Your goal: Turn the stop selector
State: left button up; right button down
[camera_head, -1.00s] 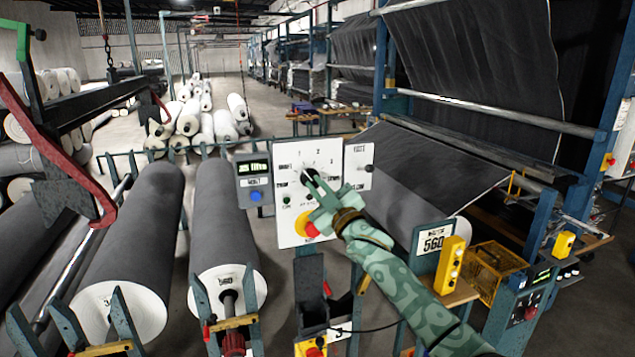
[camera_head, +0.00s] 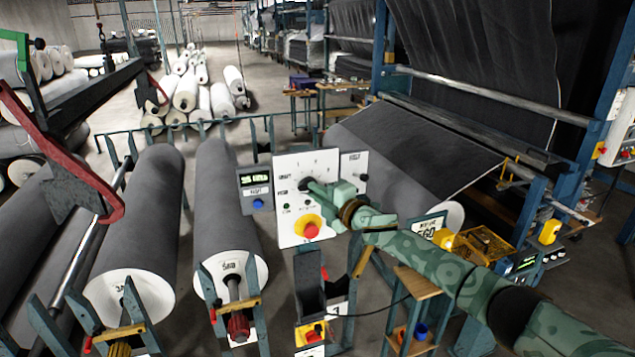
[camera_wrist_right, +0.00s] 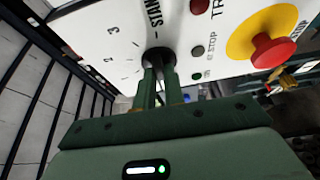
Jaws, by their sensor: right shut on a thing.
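The stop selector (camera_wrist_right: 158,55) is a dark knob on a white control panel (camera_head: 290,165), with numbers printed around it. In the head view it is mostly hidden by my right gripper (camera_head: 316,187). In the right wrist view the two green fingers of that gripper (camera_wrist_right: 158,75) are closed on the knob, at the panel face. Which mark the knob points to is not clear. My left gripper is not in view.
A red button on a yellow disc (camera_head: 308,228) sits just below the selector. A grey display box (camera_head: 255,190) is at the panel's left. A small wooden stand (camera_head: 417,283) is at lower right.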

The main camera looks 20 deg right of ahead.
pick_arm(q)
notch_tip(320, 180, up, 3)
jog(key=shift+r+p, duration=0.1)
jog(key=shift+p, duration=1.15)
pick_arm(e)
jog(key=shift+n+g, duration=0.4)
jog(key=shift+n, duration=0.7)
jog(key=c, duration=1.5)
grip_release()
jog(key=shift+a, duration=0.1)
